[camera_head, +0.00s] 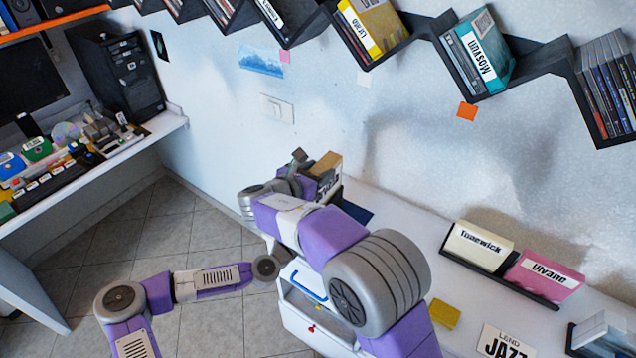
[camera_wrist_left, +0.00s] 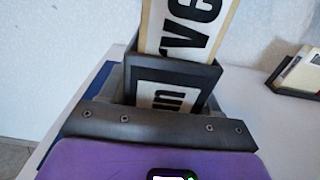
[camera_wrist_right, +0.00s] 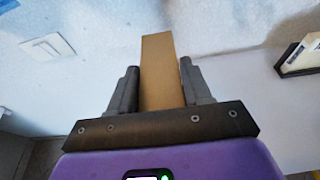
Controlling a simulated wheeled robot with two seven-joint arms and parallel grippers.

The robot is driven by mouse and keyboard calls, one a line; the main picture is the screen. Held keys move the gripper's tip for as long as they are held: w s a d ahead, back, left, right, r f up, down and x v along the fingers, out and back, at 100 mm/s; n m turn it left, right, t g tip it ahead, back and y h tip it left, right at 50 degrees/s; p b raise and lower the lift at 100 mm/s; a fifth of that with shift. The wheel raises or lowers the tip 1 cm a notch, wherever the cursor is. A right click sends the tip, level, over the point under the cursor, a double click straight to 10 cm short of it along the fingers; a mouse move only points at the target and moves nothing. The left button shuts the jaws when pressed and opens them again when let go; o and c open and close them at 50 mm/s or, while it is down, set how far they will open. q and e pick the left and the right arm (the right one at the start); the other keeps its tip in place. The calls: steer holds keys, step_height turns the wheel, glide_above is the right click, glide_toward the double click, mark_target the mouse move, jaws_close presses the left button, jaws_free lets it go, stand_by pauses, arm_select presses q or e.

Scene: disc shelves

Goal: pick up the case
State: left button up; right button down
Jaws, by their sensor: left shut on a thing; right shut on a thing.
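The tan case (camera_head: 326,163) has a white label with large black letters on its side, partly hidden. My right gripper (camera_head: 305,178) is shut on it; in the right wrist view the case (camera_wrist_right: 162,70) stands between the two grey fingers (camera_wrist_right: 160,88). In the left wrist view the label side of the case (camera_wrist_left: 187,25) rises above a black holder (camera_wrist_left: 172,75) with a white label. My left gripper (camera_wrist_left: 165,105) is shut on the black holder. In the head view the left gripper is hidden behind my right arm. I cannot tell whether the case touches the holder.
A white bench (camera_head: 395,215) runs along the wall. A black rack (camera_head: 500,277) holds a cream case (camera_head: 478,245) and a pink case (camera_head: 545,277). A yellow block (camera_head: 444,314) and a JAZZ sign (camera_head: 503,345) lie nearer. Zigzag shelves (camera_head: 425,30) hang above.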

arm_select(q)
steer(key=o, duration=1.1)
arm_select(e)
step_height(320, 180, up, 15)
steer(key=shift+f, duration=0.2)
arm_select(q)
steer(key=shift+o, duration=0.2)
